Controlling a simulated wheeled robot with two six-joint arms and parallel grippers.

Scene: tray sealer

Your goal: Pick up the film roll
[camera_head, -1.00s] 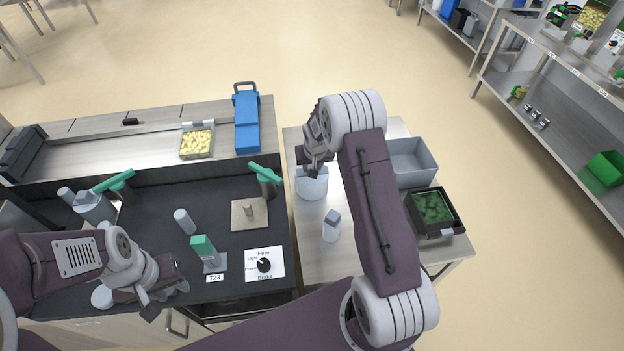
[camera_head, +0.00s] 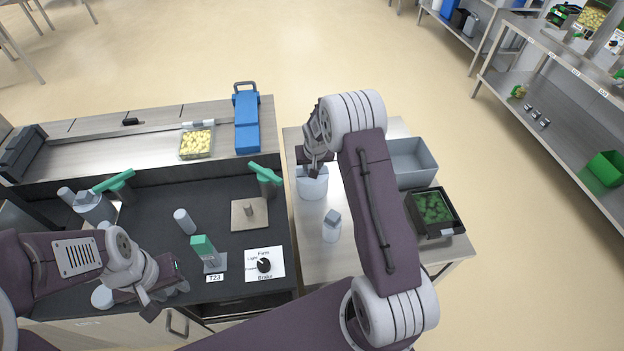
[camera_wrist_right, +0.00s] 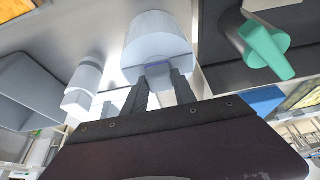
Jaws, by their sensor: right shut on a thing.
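The film roll (camera_head: 313,186), a pale grey-white cylinder, stands on the right-hand table near its left edge. My right gripper (camera_head: 314,168) is above it, partly hiding its top. In the right wrist view the film roll (camera_wrist_right: 157,35) fills the top centre, and the two dark fingers of my right gripper (camera_wrist_right: 162,88) are closed on a small part of its near end, by a bluish strip. Any gap between roll and table cannot be made out. My left gripper (camera_head: 150,308) hangs over the front left of the black worktop, away from the roll; its finger gap is unclear.
A white bottle (camera_head: 331,228) stands just in front of the roll. A grey bin (camera_head: 413,160) and a black tray of greens (camera_head: 436,210) are to its right. The sealer's worktop, with a teal-topped lever (camera_head: 265,174) and a square plate (camera_head: 249,215), is left.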

